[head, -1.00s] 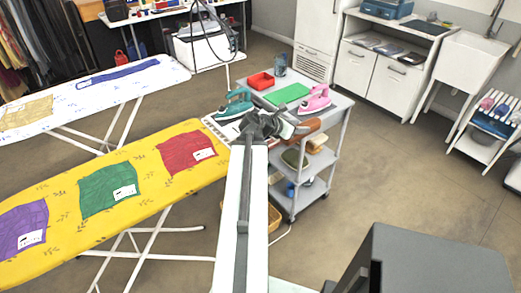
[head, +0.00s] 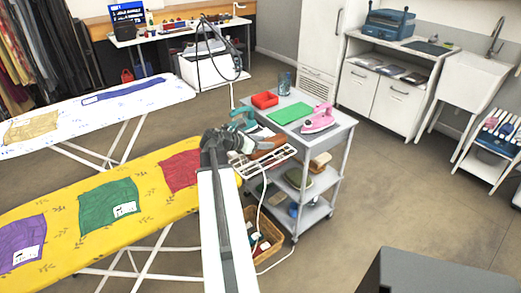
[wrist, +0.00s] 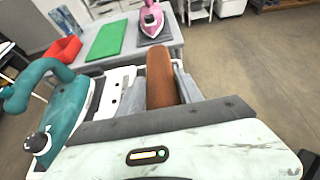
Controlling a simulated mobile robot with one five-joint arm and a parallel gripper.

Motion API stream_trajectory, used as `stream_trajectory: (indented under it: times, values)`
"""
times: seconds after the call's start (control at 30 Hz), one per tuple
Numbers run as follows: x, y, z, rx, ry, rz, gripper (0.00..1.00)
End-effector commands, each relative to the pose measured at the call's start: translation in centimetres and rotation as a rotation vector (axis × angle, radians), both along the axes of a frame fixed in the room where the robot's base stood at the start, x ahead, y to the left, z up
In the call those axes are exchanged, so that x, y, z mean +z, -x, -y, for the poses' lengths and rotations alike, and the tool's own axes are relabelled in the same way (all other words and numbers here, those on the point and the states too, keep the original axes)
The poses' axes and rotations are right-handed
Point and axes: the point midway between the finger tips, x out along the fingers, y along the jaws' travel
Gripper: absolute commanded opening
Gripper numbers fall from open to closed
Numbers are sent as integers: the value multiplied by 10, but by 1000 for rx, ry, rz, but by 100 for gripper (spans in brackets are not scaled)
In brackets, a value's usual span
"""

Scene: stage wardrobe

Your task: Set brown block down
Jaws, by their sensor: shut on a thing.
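The brown block (head: 268,147) is long and rounded. In the wrist view the brown block (wrist: 160,72) lies between the grey fingers of my gripper (wrist: 163,88), which is shut on it. In the head view my gripper (head: 248,143) is over the white slotted iron rest (head: 262,163) at the end of the yellow ironing board, beside the grey trolley (head: 342,121). The block's near end is hidden by my gripper, and I cannot tell whether its underside touches anything.
A teal iron (wrist: 62,110) stands close on the left. The trolley top holds a red tray (head: 264,100), a green mat (head: 289,113) and a pink iron (head: 318,120). A wicker basket (head: 264,240) is below. The floor to the right is open.

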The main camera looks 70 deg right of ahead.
Motion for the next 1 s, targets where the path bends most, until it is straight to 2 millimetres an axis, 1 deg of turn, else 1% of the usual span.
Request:
stream_trajectory:
  times: [0.07,0.1,0.2,0.23,0.47,0.6,0.63,0.67,0.7,1.0]
  values:
    - [-1,-13,0,4,1,-1,0]
    - [-16,-11,-1,2,1,-1,0]
    - [-36,-10,-1,2,1,-1,0]
    - [-39,-10,-1,2,1,-1,0]
    - [-36,-10,-1,2,1,-1,0]
    - [-40,-10,-1,2,1,-1,0]
    - [-38,-11,-1,2,0,0,51]
    - [-38,-11,-1,3,0,0,60]
    - [-38,-11,-1,3,0,0,65]
    - [-36,-11,-1,3,0,0,65]
